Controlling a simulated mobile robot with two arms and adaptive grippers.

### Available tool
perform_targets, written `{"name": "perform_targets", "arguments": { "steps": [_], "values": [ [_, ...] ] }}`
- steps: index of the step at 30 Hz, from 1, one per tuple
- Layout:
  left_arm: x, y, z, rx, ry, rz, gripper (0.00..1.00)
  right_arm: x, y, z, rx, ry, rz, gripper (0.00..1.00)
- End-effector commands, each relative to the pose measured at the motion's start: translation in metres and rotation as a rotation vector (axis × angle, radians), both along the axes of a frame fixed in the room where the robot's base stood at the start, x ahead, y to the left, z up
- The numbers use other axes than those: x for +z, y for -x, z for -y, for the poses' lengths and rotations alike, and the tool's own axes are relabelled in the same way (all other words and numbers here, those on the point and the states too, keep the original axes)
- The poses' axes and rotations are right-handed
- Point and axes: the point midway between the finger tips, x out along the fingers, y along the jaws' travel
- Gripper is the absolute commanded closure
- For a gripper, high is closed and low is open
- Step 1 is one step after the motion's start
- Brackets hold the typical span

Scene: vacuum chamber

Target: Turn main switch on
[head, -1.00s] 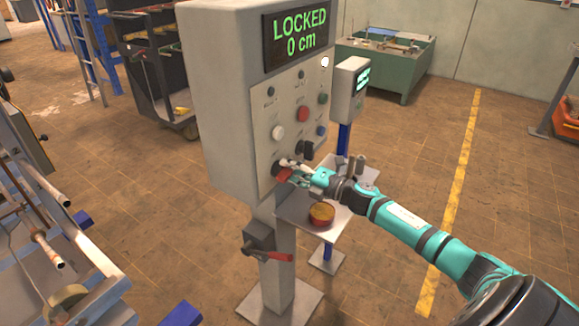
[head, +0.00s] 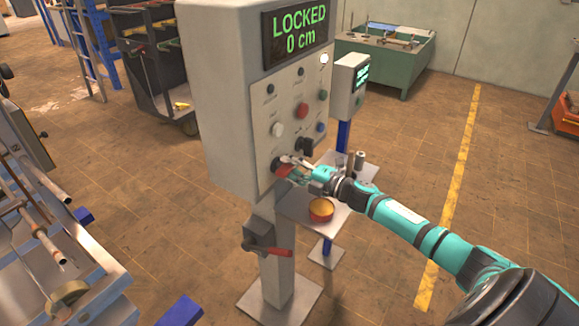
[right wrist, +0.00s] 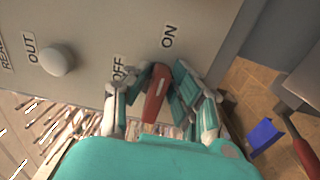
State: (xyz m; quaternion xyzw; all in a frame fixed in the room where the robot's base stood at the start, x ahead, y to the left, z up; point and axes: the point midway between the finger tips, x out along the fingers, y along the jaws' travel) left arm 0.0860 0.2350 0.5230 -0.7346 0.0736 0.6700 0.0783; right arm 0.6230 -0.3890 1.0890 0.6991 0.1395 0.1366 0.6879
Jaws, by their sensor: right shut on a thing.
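The main switch is a red handle (right wrist: 156,92) on the lower part of the grey control panel (head: 222,120). It also shows in the head view (head: 283,171), partly covered by my fingers. My right gripper (right wrist: 161,80) is shut on this handle, with fingers on both sides of it. In the right wrist view, an OFF label (right wrist: 118,68) and an ON label (right wrist: 169,36) sit beside the switch. The handle's exact setting is hard to tell. The panel's display (head: 296,33) reads LOCKED, 0 cm. My left gripper is not in view.
A white button (right wrist: 57,60) labelled OUT, a red button (head: 302,110) and a black knob (head: 304,147) are close to the switch. A red-handled lever (head: 267,251) is on the post below.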

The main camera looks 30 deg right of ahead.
Motion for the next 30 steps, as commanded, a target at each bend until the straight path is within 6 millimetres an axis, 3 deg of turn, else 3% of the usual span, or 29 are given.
{"name": "perform_targets", "arguments": {
  "steps": [1,2,5,17,30],
  "values": [
    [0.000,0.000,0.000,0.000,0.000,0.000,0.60,0.002,-0.001,0.001,-0.002,-0.002,0.004,1.00],
    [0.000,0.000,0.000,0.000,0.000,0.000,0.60,0.002,-0.001,0.001,-0.002,-0.002,0.004,0.75],
    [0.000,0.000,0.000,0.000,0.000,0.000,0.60,0.002,-0.001,0.001,-0.002,0.000,0.003,0.62],
    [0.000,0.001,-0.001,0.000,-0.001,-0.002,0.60,-0.001,0.008,0.004,-0.001,0.001,-0.002,0.62],
    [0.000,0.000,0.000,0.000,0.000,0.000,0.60,-0.001,0.083,0.035,-0.002,0.000,-0.002,0.62]
  ]
}}
